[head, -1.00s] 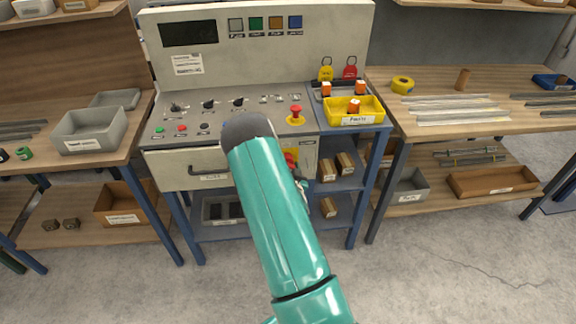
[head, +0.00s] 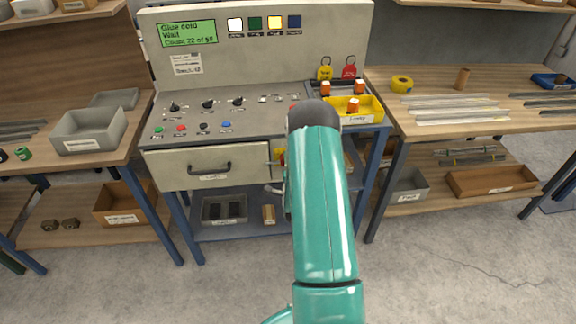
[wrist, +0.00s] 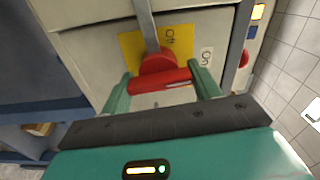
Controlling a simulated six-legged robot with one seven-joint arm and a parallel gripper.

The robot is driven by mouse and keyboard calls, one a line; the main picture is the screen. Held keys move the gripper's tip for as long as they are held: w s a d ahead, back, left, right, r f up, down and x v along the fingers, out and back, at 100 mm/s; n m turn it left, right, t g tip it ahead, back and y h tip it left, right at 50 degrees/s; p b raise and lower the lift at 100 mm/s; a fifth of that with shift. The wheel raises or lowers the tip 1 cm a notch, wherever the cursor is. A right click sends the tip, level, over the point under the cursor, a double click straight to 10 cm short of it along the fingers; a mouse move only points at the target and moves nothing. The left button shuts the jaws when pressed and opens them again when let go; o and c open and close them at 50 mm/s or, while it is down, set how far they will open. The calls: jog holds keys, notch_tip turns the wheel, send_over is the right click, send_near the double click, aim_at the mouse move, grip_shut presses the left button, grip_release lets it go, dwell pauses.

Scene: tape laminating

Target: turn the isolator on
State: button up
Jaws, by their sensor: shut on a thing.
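The isolator has a red rotary handle (wrist: 160,79) on a yellow plate (wrist: 130,44), on the front of the grey machine. In the wrist view its bar lies nearly crosswise, with a pale mark near its right end. The plate reads "Off" above the handle, and an "On" label (wrist: 207,57) is to the right. My gripper (wrist: 163,84) is shut on the handle, one green finger at each end of the bar. In the head view my arm hides the gripper and most of the isolator. The machine display (head: 187,33) is lit green and reads "Glue cold Wait".
A white lamp (head: 235,24) and a yellow lamp (head: 275,22) are lit on the machine panel. A drawer (head: 208,167) is closed left of my arm. A yellow tray (head: 366,108) stands to the right. Workbenches flank the machine.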

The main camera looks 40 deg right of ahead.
jog(key=shift+m, duration=0.5)
jog(key=shift+a, duration=0.1)
jog(key=o, duration=1.4)
jog(key=v, duration=1.3)
jog(key=shift+s+a, duration=0.25)
jog(key=shift+s, duration=0.05)
jog(key=shift+w, duration=0.1)
